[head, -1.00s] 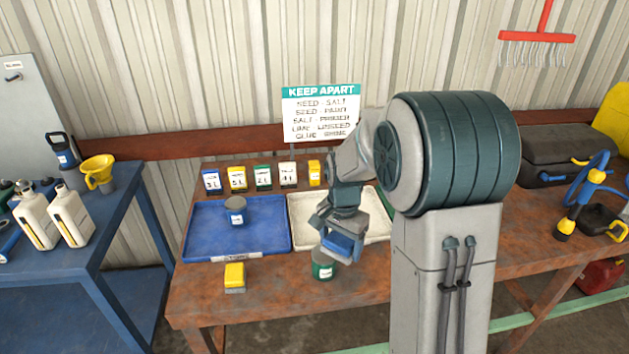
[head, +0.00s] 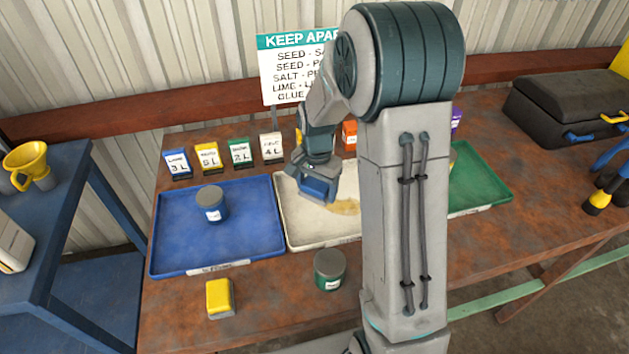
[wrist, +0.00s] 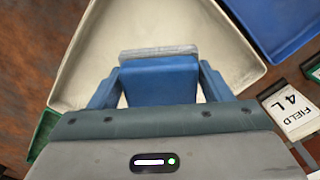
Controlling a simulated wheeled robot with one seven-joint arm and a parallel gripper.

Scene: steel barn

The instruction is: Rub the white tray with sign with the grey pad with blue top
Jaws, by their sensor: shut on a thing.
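The white tray (head: 300,232) lies on the workbench between the blue and green trays, with a tan stain (head: 346,207) on its floor. My gripper (head: 316,188) is over the white tray, shut on the pad (head: 319,186). In the wrist view the pad (wrist: 158,78) shows a blue top and a grey edge between the blue fingers, above the tray floor (wrist: 110,50). I cannot tell whether the pad touches the tray. My arm hides the tray's right part.
The blue tray (head: 175,245) holds a dark blue tin (head: 212,205). The green tray (head: 490,185) is at right. A green tin (head: 329,270) and a yellow-topped block (head: 220,298) stand in front. Several label cards (head: 240,154) line the back.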

